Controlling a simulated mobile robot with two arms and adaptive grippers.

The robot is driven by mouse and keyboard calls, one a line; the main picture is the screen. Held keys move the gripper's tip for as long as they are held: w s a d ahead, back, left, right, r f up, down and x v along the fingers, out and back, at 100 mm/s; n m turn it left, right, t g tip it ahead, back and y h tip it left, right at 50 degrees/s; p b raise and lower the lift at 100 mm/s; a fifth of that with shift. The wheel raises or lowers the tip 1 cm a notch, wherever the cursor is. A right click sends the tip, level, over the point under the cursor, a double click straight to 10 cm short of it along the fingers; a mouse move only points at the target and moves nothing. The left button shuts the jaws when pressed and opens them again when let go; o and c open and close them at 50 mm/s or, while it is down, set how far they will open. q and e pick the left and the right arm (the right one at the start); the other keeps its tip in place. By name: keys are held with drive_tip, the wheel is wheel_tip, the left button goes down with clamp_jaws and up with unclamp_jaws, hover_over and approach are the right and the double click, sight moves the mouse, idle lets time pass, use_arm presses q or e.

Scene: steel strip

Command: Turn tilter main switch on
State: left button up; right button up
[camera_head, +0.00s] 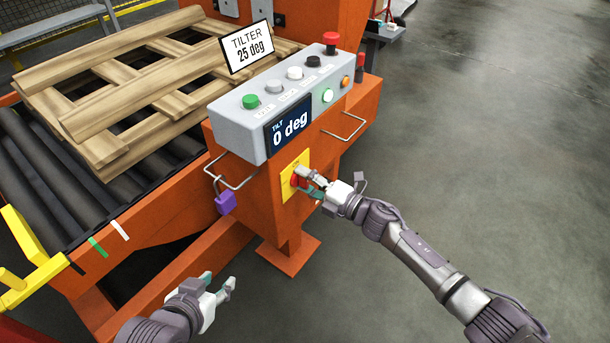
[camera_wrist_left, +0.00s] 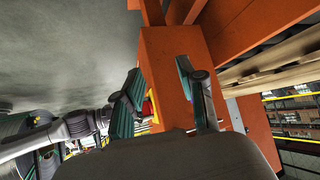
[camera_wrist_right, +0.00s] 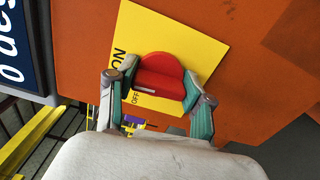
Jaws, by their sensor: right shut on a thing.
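The tilter main switch is a red rotary knob (camera_wrist_right: 160,78) on a yellow plate (camera_wrist_right: 185,35) marked ON and OFF, on the front of the orange post. In the head view the yellow plate (camera_head: 288,186) sits below the grey control box, and the knob is mostly hidden by my right gripper (camera_head: 308,183). My right gripper (camera_wrist_right: 160,90) is shut on the knob, one finger on each side. The knob's handle lies nearer the OFF mark than I can read exactly. My left gripper (camera_head: 218,290) is open and empty, low at the front left, apart from the post.
The control box (camera_head: 235,125) has several buttons and a display reading 0 deg. A sign (camera_head: 247,47) reads TILTER 25 deg. A purple padlock (camera_head: 225,203) hangs from a wire handle. A wooden pallet (camera_head: 60,80) lies on rollers.

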use_arm(q)
drive_tip(key=shift+s+a+f+g, duration=0.25)
drive_tip(key=shift+s+f+g, duration=0.2)
drive_tip(key=shift+s, duration=0.3)
drive_tip(key=shift+s+a+f+g, duration=0.25)
drive_tip(key=shift+s+f+g, duration=0.2)
drive_tip(key=shift+s, duration=0.25)
use_arm(e)
drive_tip(key=shift+m, duration=0.6)
drive_tip(key=o, duration=1.2)
drive_tip(key=shift+c, duration=0.2)
drive_tip(key=shift+d, duration=0.1)
drive_tip(key=v, duration=1.2)
